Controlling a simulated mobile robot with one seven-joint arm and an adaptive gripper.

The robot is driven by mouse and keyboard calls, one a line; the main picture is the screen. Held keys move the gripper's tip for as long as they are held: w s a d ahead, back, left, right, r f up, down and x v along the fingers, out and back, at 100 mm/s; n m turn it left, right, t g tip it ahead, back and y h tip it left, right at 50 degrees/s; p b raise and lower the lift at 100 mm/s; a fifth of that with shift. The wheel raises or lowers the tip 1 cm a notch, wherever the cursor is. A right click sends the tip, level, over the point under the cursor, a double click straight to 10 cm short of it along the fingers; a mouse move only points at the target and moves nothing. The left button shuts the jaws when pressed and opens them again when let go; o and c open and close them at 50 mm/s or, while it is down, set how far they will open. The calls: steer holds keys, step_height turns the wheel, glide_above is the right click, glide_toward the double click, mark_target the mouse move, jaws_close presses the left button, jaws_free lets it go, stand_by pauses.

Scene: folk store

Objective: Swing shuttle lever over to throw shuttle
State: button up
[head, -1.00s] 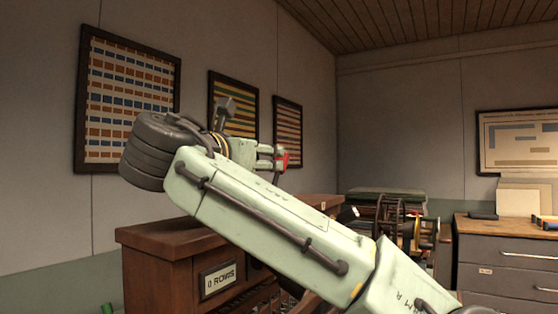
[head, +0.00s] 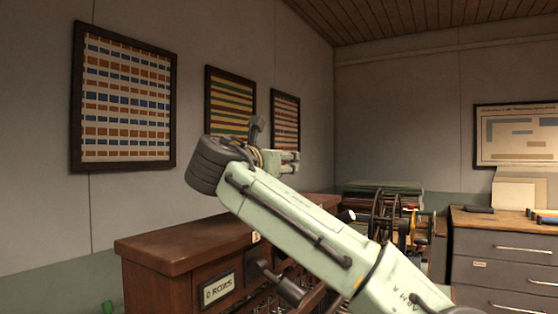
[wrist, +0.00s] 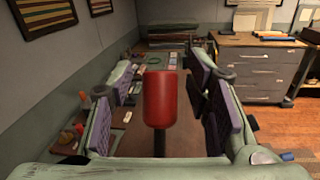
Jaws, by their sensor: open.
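The shuttle lever shows in the wrist view as a red knob (wrist: 160,98) on a dark stem, upright in the middle of the picture. My gripper (wrist: 163,75) is open, with its purple-padded fingers on either side of the knob. Gaps show between the knob and both pads, so the jaws are not closed on it. In the head view my gripper (head: 291,161) is above the wooden loom cabinet (head: 180,244), and the red knob cannot be made out there. The shuttle cannot be made out.
A grey drawer cabinet (head: 500,245) stands at the right. A spoked wheel (head: 384,215) stands behind my arm. Framed patterns (head: 124,98) hang on the left wall. Small items lie on the surface beyond the knob.

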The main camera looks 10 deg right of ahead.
jaws_close()
stand_by(0.5)
steer(key=shift+s+a+f, duration=0.1)
